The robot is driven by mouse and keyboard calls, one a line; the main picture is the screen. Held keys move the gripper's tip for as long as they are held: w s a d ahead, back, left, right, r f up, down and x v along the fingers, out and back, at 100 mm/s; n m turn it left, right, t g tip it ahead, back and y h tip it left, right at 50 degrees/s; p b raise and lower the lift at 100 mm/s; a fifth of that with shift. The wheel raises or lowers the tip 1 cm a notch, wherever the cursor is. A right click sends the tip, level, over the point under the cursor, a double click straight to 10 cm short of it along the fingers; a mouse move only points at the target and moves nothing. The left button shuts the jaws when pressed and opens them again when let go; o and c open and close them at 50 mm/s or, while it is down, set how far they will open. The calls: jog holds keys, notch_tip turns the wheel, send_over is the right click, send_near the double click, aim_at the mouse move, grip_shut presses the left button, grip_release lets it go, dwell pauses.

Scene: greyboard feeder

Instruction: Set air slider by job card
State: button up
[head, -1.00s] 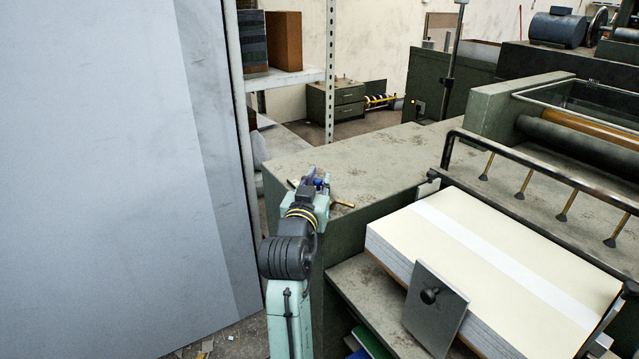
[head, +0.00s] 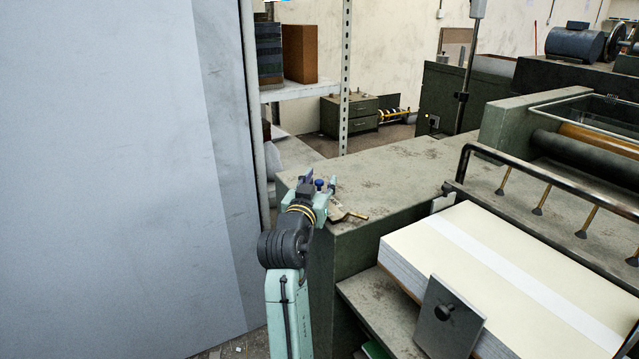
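My gripper (head: 319,181) is over the left end of the green machine's worn top (head: 385,170). Its two dark fingers look spread apart, seen from behind and small. A small blue knob-like piece (head: 319,185) shows between them; I cannot tell whether it is in front of, behind or touching the fingers. A short brass-ended rod (head: 357,215) lies just right of the gripper at the machine's front edge, partly hidden by my wrist. I cannot make out which part is the air slider. No job card can be made out.
A stack of cream board (head: 510,270) sits right, with a grey plate and black knob (head: 445,312) in front. A dark rail (head: 540,175) with brass suction feet is above it. A tall grey panel (head: 110,180) fills the left. A shelf (head: 300,92) stands behind.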

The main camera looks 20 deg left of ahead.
jog(key=shift+s, duration=0.15)
jog(key=s+d, duration=0.1)
jog(key=s, duration=1)
jog(key=shift+s+d, duration=0.2)
jog(key=shift+s, duration=0.15)
